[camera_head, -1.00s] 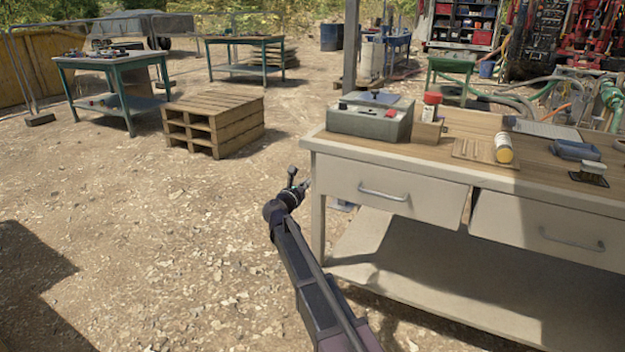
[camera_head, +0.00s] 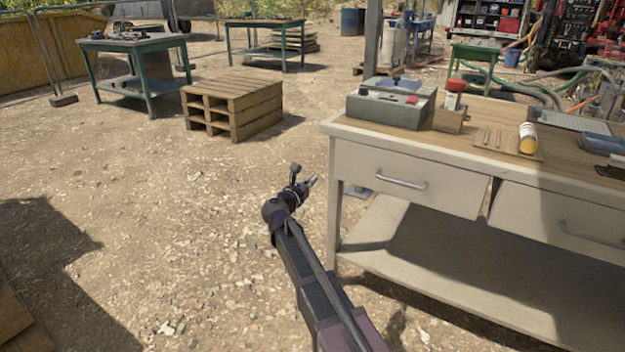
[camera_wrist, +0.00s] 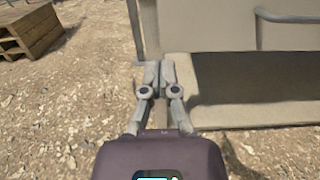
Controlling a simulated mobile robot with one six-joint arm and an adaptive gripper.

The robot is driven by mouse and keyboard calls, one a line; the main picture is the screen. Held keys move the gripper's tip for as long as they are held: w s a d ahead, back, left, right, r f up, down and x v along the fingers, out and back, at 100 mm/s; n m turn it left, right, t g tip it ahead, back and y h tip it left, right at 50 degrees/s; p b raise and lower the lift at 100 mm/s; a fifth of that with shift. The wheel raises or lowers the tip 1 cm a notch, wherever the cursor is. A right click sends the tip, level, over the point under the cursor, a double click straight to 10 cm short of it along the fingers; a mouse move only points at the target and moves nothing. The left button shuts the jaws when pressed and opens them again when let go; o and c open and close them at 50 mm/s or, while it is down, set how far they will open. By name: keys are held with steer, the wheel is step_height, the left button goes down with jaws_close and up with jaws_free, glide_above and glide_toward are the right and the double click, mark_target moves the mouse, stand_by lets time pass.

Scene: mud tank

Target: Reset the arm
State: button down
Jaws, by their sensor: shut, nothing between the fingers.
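My gripper (camera_head: 311,182) is at the end of my dark arm, low beside the left end of the workbench (camera_head: 345,200). It is shut and empty. In the wrist view its two grey fingers (camera_wrist: 159,66) come together near the bench's left leg, and nothing is between them. The arm reaches forward from the bottom of the head view, over bare ground. Whether the fingertips touch the bench leg cannot be told from the wrist view; in the head view they appear apart from it.
The workbench carries a grey control box (camera_head: 391,103), a red-capped container (camera_head: 453,94) and a yellow-and-white bottle (camera_head: 528,138). A wooden pallet stack (camera_head: 233,107) and a green-legged table (camera_head: 135,45) stand further back left.

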steer(key=shift+d, duration=0.1)
steer(key=s+d+f+m+g+p, duration=0.1)
steer(key=s+d+f+m+g, duration=0.5)
steer(key=d+m, duration=0.35)
steer(key=s+d+f+m+g, duration=0.45)
steer(key=s+d+m, duration=0.35)
steer(key=d, duration=0.2)
steer(key=s+d+f+m+g+y, duration=0.1)
steer(key=s+f+m+g+y, duration=0.25)
steer(key=s+m, duration=0.4)
steer(key=s+d+f+m+g+y, duration=0.1)
steer(key=s+f+m+g+y, duration=0.3)
steer(key=s, duration=0.6)
step_height(320, 180, up, 39)
steer(key=m+t+p, duration=0.1)
steer(key=t+p, duration=0.1)
steer(key=p, duration=3.7)
steer(key=shift+y, duration=0.45)
steer(key=shift+w+r, duration=0.1)
